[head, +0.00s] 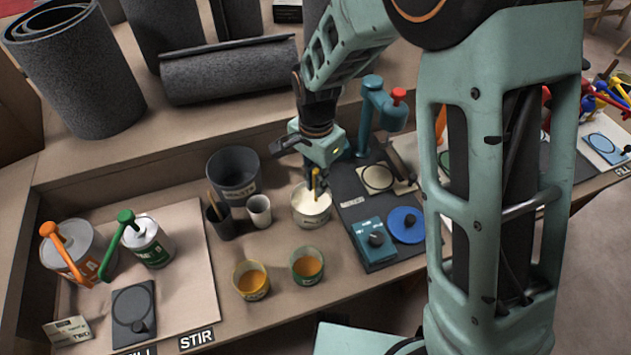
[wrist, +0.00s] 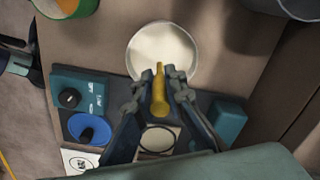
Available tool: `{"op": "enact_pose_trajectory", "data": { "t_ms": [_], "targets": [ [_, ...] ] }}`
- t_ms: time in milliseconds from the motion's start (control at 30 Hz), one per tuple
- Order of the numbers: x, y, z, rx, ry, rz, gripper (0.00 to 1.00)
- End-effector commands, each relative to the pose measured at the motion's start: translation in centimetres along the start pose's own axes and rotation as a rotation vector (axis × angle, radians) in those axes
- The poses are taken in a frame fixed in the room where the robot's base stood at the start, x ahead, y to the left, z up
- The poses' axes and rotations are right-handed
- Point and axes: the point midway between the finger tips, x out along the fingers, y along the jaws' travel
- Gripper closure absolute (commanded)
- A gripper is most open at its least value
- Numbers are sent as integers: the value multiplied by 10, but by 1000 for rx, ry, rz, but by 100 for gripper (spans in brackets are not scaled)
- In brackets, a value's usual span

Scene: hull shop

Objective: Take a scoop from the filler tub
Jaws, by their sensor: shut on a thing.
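The filler tub (head: 311,214) is a round pale tub with cream-white filler, standing on the bench in the middle of the head view. It also shows in the wrist view (wrist: 133,68), at the top middle. My gripper (head: 314,183) points down over the tub and is shut on a yellow scoop (wrist: 159,92). The scoop's handle sits between the fingers and overlaps the tub's near edge in the wrist view. The scoop's far end is hard to make out, so I cannot tell how deep it is in the filler.
A dark waste bin (head: 233,172), a white cup (head: 259,211) and a dark holder (head: 221,224) stand left of the tub. Two cups of orange contents (head: 251,281) (head: 307,265) stand in front. A dark scale with a blue disc (head: 405,225) is at right.

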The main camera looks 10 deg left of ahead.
Motion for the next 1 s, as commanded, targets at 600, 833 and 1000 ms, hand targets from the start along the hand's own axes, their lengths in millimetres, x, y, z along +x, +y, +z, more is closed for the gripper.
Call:
{"op": "enact_pose_trajectory", "data": {
  "t_ms": [600,833,1000],
  "targets": [
    [-39,0,0,0,0,0,100],
    [-55,0,0,0,1,-1,100],
    [-67,0,0,0,0,-1,100]
  ]
}}
